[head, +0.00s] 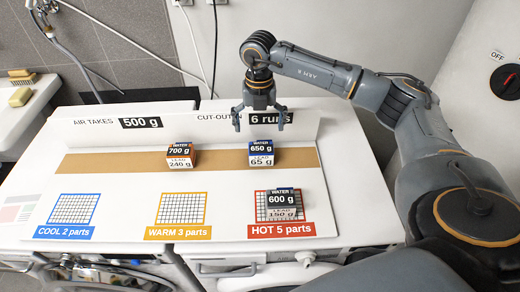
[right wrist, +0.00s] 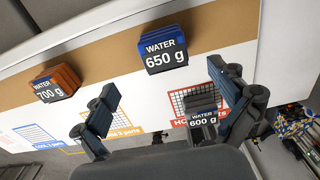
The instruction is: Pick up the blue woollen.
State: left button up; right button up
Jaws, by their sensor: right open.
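The blue woollen (head: 262,151) is a small block with a blue edge and the labels WATER 650 g and LEAD 65 g. It sits on the brown strip (head: 220,158) of the white bench. It also shows in the right wrist view (right wrist: 163,50), upper middle, beyond the gap between the fingers. My right gripper (head: 260,121) is open and empty, pointing down above and behind the blue block, apart from it. My left gripper is in neither view.
An orange block (head: 180,155) marked 700 g sits left on the strip. A dark grey block (head: 283,202) marked 600 g sits on the red HOT grid. The blue COOL grid (head: 72,209) and orange WARM grid (head: 176,209) are empty. A raised white ledge (head: 180,128) runs behind.

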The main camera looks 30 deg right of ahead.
aim_at(261, 147)
notch_tip(261, 147, down, 2)
jog(key=shift+f, duration=0.25)
jog(key=shift+w+f, duration=0.1)
jog(key=shift+f, duration=0.25)
jog(key=f+p, duration=0.2)
jog(key=shift+s+d+f, duration=0.15)
jog(key=shift+s+f, duration=0.2)
jog(key=shift+s, duration=0.05)
notch_tip(261, 147, down, 2)
jog(key=shift+w+f, duration=0.1)
jog(key=shift+f, duration=0.15)
jog(key=c, duration=1.3)
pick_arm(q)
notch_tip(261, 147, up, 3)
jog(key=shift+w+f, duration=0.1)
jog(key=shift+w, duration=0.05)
pick_arm(e)
jog(key=shift+c, duration=0.6)
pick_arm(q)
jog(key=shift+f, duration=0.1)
pick_arm(e)
jog(key=shift+r, duration=0.1)
